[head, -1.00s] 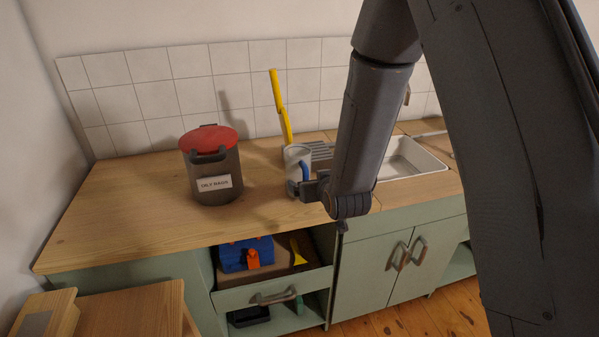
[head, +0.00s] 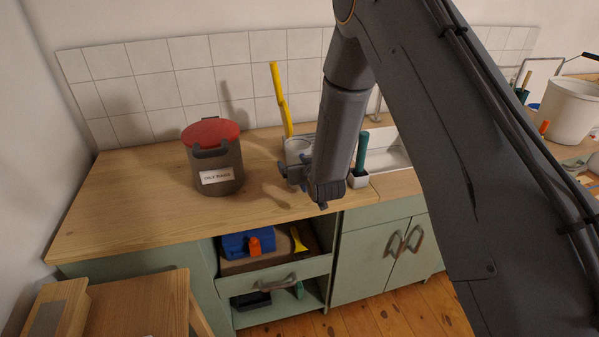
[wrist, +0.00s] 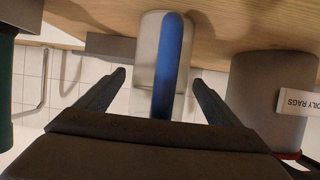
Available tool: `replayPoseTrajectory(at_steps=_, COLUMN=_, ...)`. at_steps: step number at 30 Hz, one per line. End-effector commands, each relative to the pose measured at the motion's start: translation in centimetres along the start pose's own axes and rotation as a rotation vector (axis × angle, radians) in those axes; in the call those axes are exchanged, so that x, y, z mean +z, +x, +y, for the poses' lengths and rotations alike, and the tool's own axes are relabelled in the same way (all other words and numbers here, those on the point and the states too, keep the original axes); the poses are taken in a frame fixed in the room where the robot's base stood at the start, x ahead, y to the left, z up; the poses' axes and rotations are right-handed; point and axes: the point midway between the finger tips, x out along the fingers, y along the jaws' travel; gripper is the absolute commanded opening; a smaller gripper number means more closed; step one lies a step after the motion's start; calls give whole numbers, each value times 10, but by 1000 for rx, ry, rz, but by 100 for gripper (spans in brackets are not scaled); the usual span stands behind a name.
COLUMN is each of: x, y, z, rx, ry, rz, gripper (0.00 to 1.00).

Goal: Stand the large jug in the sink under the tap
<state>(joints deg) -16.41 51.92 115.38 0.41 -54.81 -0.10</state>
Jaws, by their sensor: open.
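The large jug, pale grey with a blue handle, stands upright on the wooden worktop (head: 130,190). My forearm and gripper cover most of it in the head view, where its pale upper part (head: 295,148) shows. My gripper (head: 291,172) is open in front of it. In the upside-down wrist view the jug (wrist: 147,45) is between the two open fingers (wrist: 158,77), with the blue handle (wrist: 172,65) facing the camera. I cannot tell whether the fingers touch it. The white sink (head: 392,158) is to the right, partly hidden. A thin metal tap (head: 377,104) rises behind it.
A dark bin with a red lid (head: 213,132), labelled oily rags, stands left of the jug. A yellow tool (head: 279,98) stands behind the jug. A green-handled item (head: 361,150) in a small pot stands by the sink. An open drawer (head: 275,284) juts out below.

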Motion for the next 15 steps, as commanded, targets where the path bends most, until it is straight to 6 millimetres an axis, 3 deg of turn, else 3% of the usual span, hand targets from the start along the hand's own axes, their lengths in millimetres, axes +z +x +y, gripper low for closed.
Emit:
replayPoseTrajectory(at_steps=8, x=1, y=2, z=0, rx=0, ry=0, rz=-1, gripper=87)
replayPoseTrajectory(at_steps=15, x=0, y=2, z=0, rx=0, ry=0, rz=0, gripper=48)
